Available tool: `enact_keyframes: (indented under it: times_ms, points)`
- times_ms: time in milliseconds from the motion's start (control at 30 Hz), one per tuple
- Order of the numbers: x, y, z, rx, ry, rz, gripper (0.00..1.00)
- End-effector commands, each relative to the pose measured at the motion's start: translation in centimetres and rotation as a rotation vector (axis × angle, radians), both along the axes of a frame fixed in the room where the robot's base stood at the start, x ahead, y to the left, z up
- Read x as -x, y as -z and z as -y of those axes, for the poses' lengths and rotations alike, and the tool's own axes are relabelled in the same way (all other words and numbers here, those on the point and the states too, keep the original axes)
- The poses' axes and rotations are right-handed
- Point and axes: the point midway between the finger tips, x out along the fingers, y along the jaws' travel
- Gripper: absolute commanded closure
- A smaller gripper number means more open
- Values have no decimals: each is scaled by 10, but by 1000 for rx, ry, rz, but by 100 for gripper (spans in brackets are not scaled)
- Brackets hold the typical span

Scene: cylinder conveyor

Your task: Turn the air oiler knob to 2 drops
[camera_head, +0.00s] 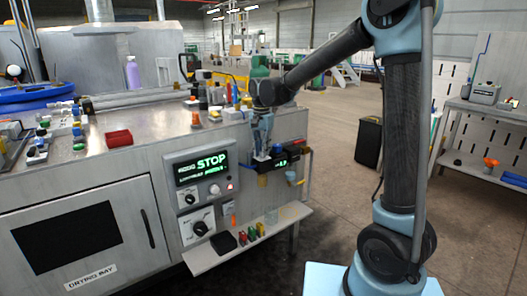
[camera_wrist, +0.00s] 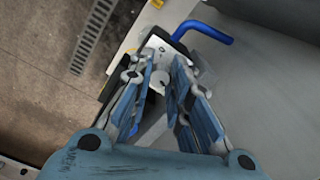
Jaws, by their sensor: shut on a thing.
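The air oiler appears to be part of the black unit (camera_head: 286,161) with a small green display on the side of the bench in the head view. My gripper (camera_head: 262,153) reaches down onto its left end. In the wrist view my gripper (camera_wrist: 166,66) has its two blue-grey fingers closed around a small pale round knob (camera_wrist: 158,84), one finger on each side. The fingers hide parts of the knob, and I cannot read any drop marking on it.
A blue bent lever or pipe (camera_wrist: 205,32) sticks out close to the fingertips. A control panel (camera_head: 204,178) reading STOP is left of the unit. A shelf (camera_head: 245,243) with small coloured items is below.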

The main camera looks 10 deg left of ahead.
Motion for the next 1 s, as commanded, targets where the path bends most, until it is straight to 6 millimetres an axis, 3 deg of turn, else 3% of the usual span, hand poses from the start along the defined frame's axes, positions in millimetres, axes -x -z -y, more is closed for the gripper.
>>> enact_keyframes:
  times_ms: [500, 900, 933, 967, 1000]
  points:
    - [0, 0, 1, 0, -363, 0, 100]
    - [0, 0, 1, 0, -398, 0, 100]
    - [0, 0, 1, 0, -398, 0, 80]
    - [0, 0, 1, 0, -398, 0, 74]
    - [0, 0, 1, 0, -398, 0, 74]
